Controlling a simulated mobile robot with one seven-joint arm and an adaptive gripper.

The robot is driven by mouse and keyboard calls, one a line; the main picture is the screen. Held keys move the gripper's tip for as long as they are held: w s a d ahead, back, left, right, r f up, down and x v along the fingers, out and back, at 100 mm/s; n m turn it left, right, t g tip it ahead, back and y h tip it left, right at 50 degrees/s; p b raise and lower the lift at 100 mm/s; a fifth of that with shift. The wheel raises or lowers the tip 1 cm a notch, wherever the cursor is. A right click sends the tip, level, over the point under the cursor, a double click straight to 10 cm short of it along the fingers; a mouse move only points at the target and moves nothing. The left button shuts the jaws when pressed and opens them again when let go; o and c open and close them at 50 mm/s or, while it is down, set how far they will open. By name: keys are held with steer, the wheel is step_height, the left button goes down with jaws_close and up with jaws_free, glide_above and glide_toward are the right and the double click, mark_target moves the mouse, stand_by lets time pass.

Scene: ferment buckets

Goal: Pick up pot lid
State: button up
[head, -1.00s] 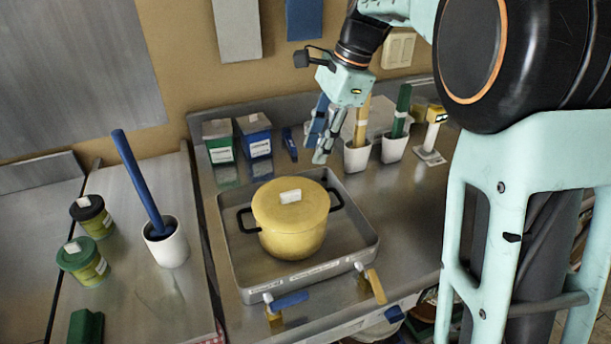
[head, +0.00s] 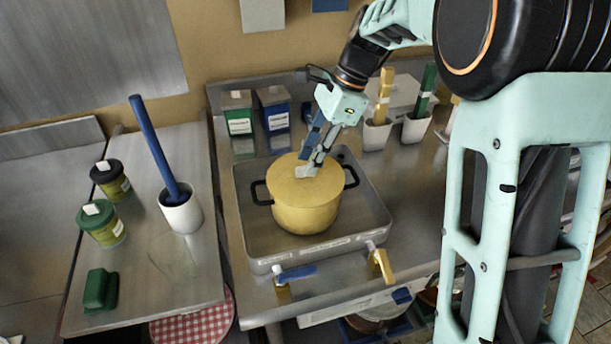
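A yellow pot (head: 305,213) with two black side handles sits in a shallow grey metal tray (head: 255,236). Its flat yellow lid (head: 290,185) lies on top and covers it. A small pale handle (head: 306,171) stands at the middle of the lid. My gripper (head: 312,163) points down at this handle, its fingers around or right beside it. The fingers partly hide the handle, and I cannot tell whether they are closed on it.
Blue and yellow taps (head: 296,273) stick out at the tray's front. Green and blue tubs (head: 238,113) and white holders with upright tools (head: 376,134) stand behind.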

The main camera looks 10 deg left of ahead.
steer(key=shift+s+a+f, duration=0.1)
steer(key=shift+a+f, duration=0.15)
steer(key=shift+f, duration=0.4)
jaws_close()
steer(key=shift+r, duration=0.15)
